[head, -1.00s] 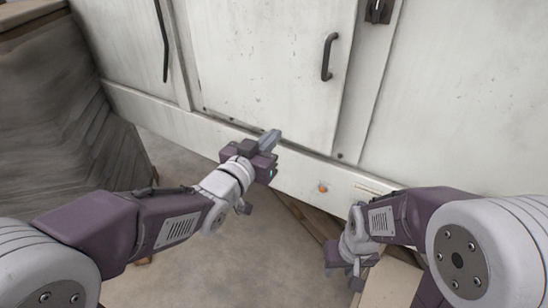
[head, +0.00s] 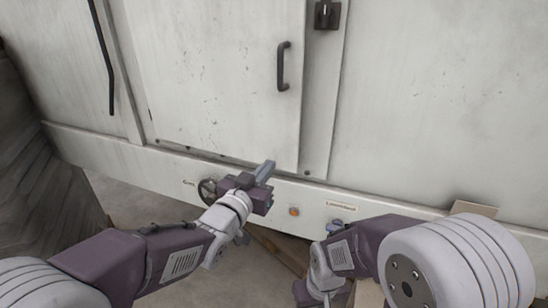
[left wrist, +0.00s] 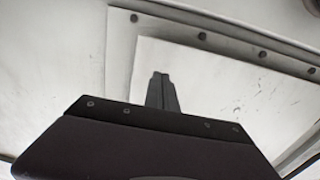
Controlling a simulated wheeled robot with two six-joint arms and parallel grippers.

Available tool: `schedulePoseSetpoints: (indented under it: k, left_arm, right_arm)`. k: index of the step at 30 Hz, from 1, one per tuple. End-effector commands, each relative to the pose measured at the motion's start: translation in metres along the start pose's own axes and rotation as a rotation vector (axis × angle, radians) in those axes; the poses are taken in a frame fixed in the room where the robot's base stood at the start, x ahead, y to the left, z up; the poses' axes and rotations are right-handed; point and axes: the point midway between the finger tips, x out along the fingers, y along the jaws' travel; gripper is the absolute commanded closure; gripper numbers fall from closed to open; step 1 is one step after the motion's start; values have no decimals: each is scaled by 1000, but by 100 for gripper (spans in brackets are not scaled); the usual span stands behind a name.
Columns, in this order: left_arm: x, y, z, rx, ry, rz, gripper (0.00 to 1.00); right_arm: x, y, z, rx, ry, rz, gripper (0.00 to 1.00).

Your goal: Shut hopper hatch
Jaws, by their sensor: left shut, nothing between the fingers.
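The hopper hatch (head: 215,80) is a scuffed white door in the machine's front, with a dark bar handle (head: 283,66) near its right edge. I cannot tell for sure whether it is flush with its frame. A black latch (head: 327,15) sits on the frame right of the hatch. My left gripper (head: 265,172) is shut and empty, in front of the hatch's lower edge, below the handle. Its closed fingers (left wrist: 162,92) point at white panelling in the left wrist view. My right gripper (head: 308,293) is low in front of the machine, partly hidden by its arm; its jaws are unclear.
Below the hatch, a rail carries a dark handwheel (head: 208,190), an orange button (head: 293,211) and a blue knob (head: 336,224). A long dark handle (head: 103,60) is on the left panel. A grey draped stack (head: 30,190) stands at far left.

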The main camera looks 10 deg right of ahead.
Motion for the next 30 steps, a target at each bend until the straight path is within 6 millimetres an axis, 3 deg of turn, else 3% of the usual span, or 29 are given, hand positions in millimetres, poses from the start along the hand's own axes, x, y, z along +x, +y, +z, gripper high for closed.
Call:
schedulePoseSetpoints:
  k: [6, 21, 30]
  left_arm:
    - [34, 0, -1, -1, -1, -1, 100]
    - [47, 0, 0, 0, 0, -1, 100]
    - [86, 2, 0, 0, 1, 0, 100]
  right_arm:
    - [-10, 0, -1, 0, 0, 0, 64]
    - [-12, 0, -1, 0, 0, 0, 64]
    - [-15, 0, -2, 0, 0, 0, 64]
